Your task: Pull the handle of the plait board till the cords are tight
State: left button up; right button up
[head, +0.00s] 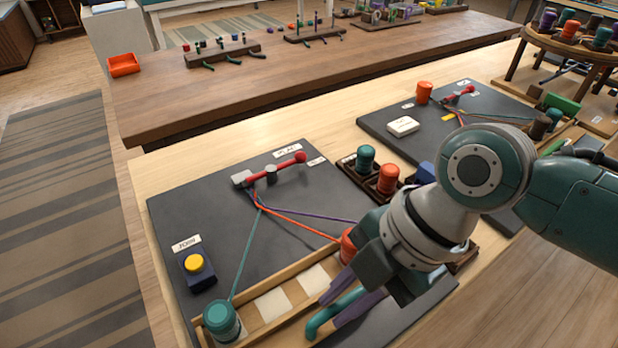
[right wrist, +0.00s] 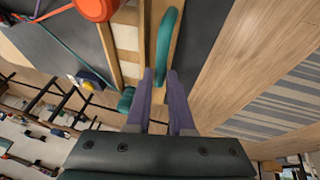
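The near plait board (head: 215,225) is a dark slab with a red lever (head: 290,162) at its far end. Teal (head: 250,245), orange (head: 300,226) and purple (head: 320,217) cords run from there toward its wooden front rail (head: 258,327). A teal spool (head: 222,320) and an orange spool (head: 348,246) stand at the rail. A curved teal handle (head: 330,318) shows in front of the rail, and also in the right wrist view (right wrist: 166,45). My right gripper (head: 345,297) has its purple fingers apart over the handle; contact is unclear. My left gripper is out of view.
A yellow button block (head: 199,272) sits at the board's left. A rack of spools (head: 388,178) stands to its right. A second board (head: 400,150) lies farther right. The board's middle left is clear.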

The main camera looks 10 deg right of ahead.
grip_shut()
dwell(0.8)
